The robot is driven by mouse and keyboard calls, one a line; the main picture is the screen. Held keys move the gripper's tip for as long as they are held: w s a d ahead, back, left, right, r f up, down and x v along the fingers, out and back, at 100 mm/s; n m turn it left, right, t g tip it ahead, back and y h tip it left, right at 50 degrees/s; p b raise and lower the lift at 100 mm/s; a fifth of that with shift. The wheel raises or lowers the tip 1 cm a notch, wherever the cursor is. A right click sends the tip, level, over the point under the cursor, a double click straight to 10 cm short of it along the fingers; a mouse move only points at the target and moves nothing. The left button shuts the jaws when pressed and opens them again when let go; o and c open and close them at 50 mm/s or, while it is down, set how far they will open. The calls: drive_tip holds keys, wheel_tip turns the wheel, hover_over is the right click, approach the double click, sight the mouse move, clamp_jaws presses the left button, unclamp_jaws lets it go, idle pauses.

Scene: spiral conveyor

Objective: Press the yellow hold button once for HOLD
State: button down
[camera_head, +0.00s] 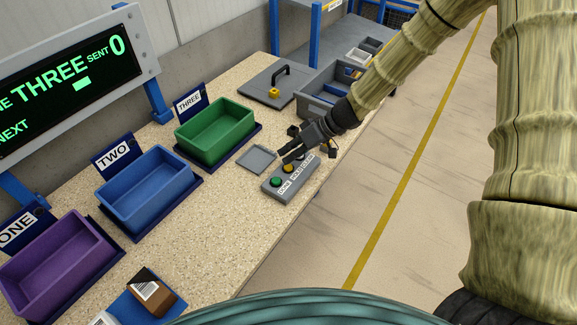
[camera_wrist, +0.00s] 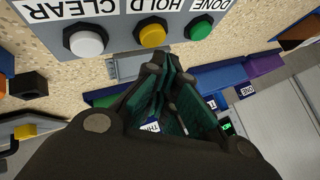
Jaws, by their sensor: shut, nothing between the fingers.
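The grey button box (camera_head: 292,180) lies near the front edge of the speckled table, labelled DONE, HOLD and CLEAR. Its yellow HOLD button (camera_head: 289,168) sits between the green DONE button (camera_head: 277,182) and the white CLEAR button, which my gripper hides in the head view. The wrist view shows the yellow button (camera_wrist: 152,33), the white button (camera_wrist: 87,42) and the green button (camera_wrist: 200,28) clearly. My gripper (camera_head: 287,156) is shut and empty, close by the box on the yellow button's side. I cannot tell whether the fingertips (camera_wrist: 172,82) touch anything; in the wrist view they appear apart from the yellow button.
A small grey tray (camera_head: 258,159) lies beside the box. Green (camera_head: 215,130), blue (camera_head: 147,191) and purple (camera_head: 58,257) bins line the back. A display (camera_head: 70,80) reads THREE, SENT 0. A brown carton (camera_head: 151,291) lies at the front left.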

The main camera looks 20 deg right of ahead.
drive_tip(key=shift+f+b, duration=0.85)
drive_tip(key=shift+b, duration=0.45)
idle(1.0)
idle(0.5)
drive_tip(key=shift+r, duration=0.85)
drive_tip(key=shift+r+p, duration=0.1)
drive_tip(key=shift+p, duration=0.2)
drive_tip(key=shift+r+p, duration=1.15)
drive_tip(key=shift+r, duration=1.25)
